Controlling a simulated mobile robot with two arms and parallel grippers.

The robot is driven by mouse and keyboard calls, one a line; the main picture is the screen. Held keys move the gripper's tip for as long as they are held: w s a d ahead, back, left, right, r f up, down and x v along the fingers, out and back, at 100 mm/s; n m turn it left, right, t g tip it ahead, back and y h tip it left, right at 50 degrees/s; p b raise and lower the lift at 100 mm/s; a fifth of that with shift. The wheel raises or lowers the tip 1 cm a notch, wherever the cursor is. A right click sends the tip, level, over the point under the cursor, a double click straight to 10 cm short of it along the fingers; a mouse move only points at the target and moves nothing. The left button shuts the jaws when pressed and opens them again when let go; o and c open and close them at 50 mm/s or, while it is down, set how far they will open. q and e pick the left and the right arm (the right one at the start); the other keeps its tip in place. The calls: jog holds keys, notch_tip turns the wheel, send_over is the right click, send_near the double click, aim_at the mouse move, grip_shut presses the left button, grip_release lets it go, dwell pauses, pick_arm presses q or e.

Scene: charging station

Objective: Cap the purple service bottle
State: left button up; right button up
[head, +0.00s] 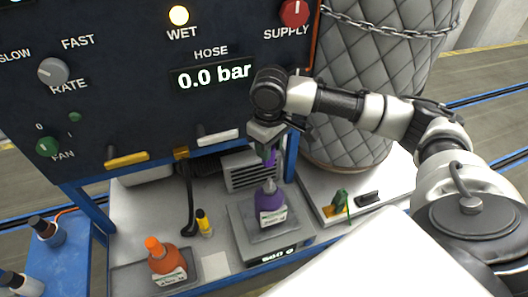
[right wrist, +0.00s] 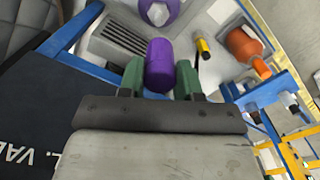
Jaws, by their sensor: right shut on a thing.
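The purple service bottle (head: 270,205) stands upright on a grey scale (head: 247,228). My right gripper (head: 269,153) points down above it, shut on a purple cap (right wrist: 159,66). In the right wrist view the cap sits between the green fingertips (right wrist: 159,80). The top of the bottle (right wrist: 160,10) shows beyond the cap, cut off by the picture's upper edge. In the head view the cap appears above the bottle, with a gap between them. Most of the cap is hidden there by the gripper. My left gripper is not in view.
An orange bottle (head: 165,258) stands to the left on a tray. A quilted tank (head: 365,80) stands at the right.

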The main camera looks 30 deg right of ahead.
aim_at(270, 179)
jog(key=shift+s+d+r, duration=0.1)
jog(key=shift+s+d, duration=0.15)
jog(key=shift+d, duration=0.1)
jog(key=shift+w+a+f, duration=0.15)
jog(key=shift+f, duration=0.1)
jog(key=shift+f+b, duration=0.3)
jog(key=shift+f, duration=0.25)
notch_tip(270, 179, down, 2)
jog(key=shift+f+b, duration=0.2)
jog(key=shift+b, duration=0.15)
jog(key=shift+f, duration=0.85)
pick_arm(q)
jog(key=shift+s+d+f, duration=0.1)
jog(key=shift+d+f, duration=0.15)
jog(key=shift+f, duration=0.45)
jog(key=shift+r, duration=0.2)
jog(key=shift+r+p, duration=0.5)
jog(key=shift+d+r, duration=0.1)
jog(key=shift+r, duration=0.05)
